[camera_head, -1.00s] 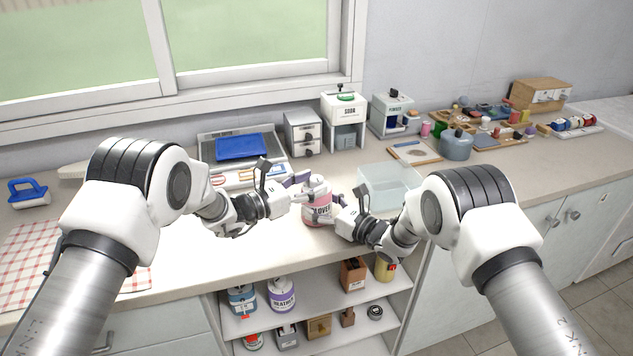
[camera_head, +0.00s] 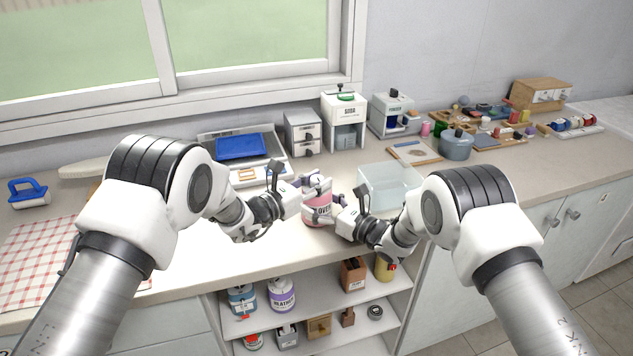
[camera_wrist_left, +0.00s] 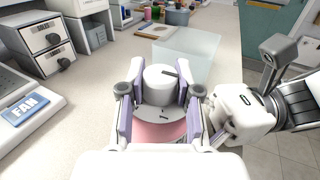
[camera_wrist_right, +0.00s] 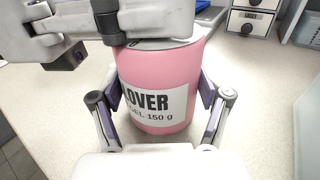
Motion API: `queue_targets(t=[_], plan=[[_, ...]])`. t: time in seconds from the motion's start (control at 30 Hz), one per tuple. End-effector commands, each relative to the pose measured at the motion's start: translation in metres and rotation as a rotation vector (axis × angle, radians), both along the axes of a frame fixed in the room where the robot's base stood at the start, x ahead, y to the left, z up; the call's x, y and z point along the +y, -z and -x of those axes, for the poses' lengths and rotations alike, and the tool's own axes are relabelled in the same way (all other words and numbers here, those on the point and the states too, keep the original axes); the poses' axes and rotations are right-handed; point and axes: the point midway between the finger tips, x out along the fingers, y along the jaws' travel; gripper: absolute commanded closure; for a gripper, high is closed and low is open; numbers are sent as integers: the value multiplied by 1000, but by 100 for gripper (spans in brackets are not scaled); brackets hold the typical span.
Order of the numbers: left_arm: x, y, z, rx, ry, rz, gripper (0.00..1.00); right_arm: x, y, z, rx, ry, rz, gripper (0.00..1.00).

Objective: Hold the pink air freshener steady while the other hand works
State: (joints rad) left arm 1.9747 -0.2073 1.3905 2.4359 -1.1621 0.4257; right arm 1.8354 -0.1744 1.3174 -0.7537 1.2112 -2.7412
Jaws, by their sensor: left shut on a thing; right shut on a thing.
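The pink air freshener (camera_head: 318,207) is a pink can with a white label and a grey-white top. It stands upright on the counter between my grippers. My left gripper (camera_head: 312,184) is shut on its pale cap (camera_wrist_left: 159,84), one finger on each side. My right gripper (camera_head: 333,212) is shut on the pink body (camera_wrist_right: 160,78) lower down, with a finger at each side of the label, which reads "LOVER" and "GEL 150 g". The can's far side is hidden.
A clear bin (camera_head: 388,186) stands just right of the can. Grey drawers (camera_head: 303,132) and a blue-topped device (camera_head: 240,147) are behind. A checked cloth (camera_head: 38,250) lies at left. The counter's front edge is close, with open shelves (camera_head: 330,318) below.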

Motion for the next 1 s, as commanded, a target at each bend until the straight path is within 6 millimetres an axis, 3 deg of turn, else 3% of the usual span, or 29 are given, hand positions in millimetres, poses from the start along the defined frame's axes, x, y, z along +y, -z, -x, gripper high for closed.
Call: queue_targets(t=[0.27, 0.3, 0.37, 0.4, 0.77, 1.0], plan=[[0, -1, 0, -2, -17, -1, 100, 2, 1, 1, 0, -4, 2, 69], [0, -1, 0, -2, -16, -1, 64, 2, 1, 1, 0, -5, 2, 69], [0, -1, 0, -2, -16, -1, 43, 2, 1, 1, 0, -4, 2, 69], [0, -1, 0, -2, -16, -1, 41, 1, 1, 1, 0, -4, 2, 69], [5, 0, 4, -1, -16, -2, 41, 1, 1, 1, 1, -2, 1, 69], [44, 0, 39, 3, -19, 0, 41, 0, 1, 1, 1, -1, 2, 69]])
